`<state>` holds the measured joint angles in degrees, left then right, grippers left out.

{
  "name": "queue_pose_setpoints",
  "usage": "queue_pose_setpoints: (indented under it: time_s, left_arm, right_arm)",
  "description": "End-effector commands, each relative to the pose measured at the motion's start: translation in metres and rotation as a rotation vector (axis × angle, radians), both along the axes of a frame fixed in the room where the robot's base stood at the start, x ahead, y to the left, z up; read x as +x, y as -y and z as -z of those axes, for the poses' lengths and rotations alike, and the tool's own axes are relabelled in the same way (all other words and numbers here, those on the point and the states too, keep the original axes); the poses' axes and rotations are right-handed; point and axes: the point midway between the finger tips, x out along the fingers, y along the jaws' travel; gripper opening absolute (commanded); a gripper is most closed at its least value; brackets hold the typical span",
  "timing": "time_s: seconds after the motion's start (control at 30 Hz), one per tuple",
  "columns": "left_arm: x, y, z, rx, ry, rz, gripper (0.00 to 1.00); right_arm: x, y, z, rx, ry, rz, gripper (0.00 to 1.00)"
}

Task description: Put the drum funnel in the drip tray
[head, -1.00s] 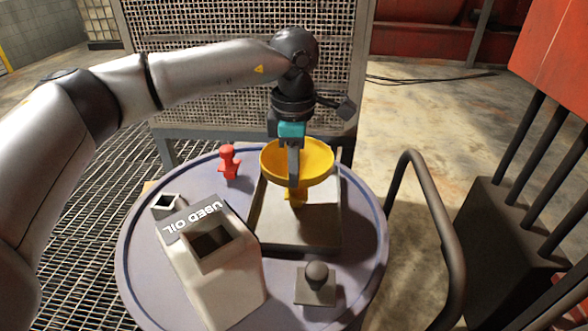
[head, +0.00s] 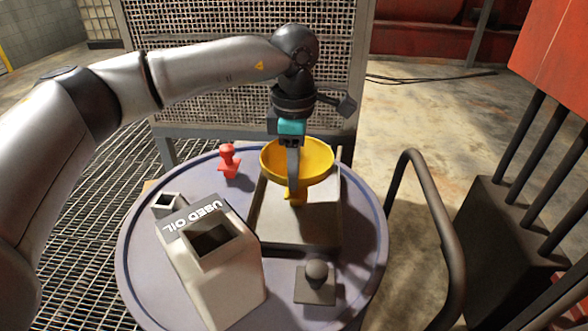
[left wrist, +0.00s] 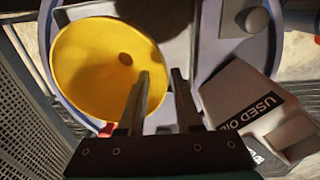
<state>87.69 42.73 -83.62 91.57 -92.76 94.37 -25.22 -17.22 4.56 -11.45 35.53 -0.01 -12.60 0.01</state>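The yellow drum funnel (head: 318,165) is upright over the back part of the grey drip tray (head: 318,228), spout down. I cannot tell for sure whether the spout rests on the tray floor. My left gripper (head: 292,192) points down at the funnel's near side. In the left wrist view the funnel (left wrist: 90,65) fills the left part, and the left gripper's fingers (left wrist: 161,75) stand apart on either side of its rim, one over the bowl and one outside. A gap shows between the fingers. My right gripper is out of view.
A pale jug labelled "USED OIL" (head: 220,280) stands left of the tray on the round drum top (head: 140,255). A red stopper-like piece (head: 229,160) stands behind it. A dark knob on a square plate (head: 316,285) is in front of the tray. A curved rail (head: 450,240) rises at right.

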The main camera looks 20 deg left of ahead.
Motion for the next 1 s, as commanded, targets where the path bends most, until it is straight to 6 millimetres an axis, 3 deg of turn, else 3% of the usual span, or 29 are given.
queue_pose_setpoints:
  time_s: [0.3, 0.5, 0.7, 1.0]
  left_arm:
    - [0.0, 0.001, -0.068, -0.003, 0.007, 0.001, 0.33]
    - [-0.001, 0.001, -0.103, -0.002, 0.005, 0.0, 0.33]
    - [-0.002, 0.001, -0.117, -0.001, 0.002, 0.001, 0.33]
    - [-0.002, 0.001, -0.118, -0.001, 0.002, 0.001, 0.33]
  right_arm:
    - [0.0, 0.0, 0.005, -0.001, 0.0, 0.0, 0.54]
    - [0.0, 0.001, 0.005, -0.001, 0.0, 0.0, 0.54]
    - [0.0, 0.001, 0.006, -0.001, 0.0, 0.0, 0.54]
    - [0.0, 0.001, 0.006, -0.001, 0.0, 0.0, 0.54]
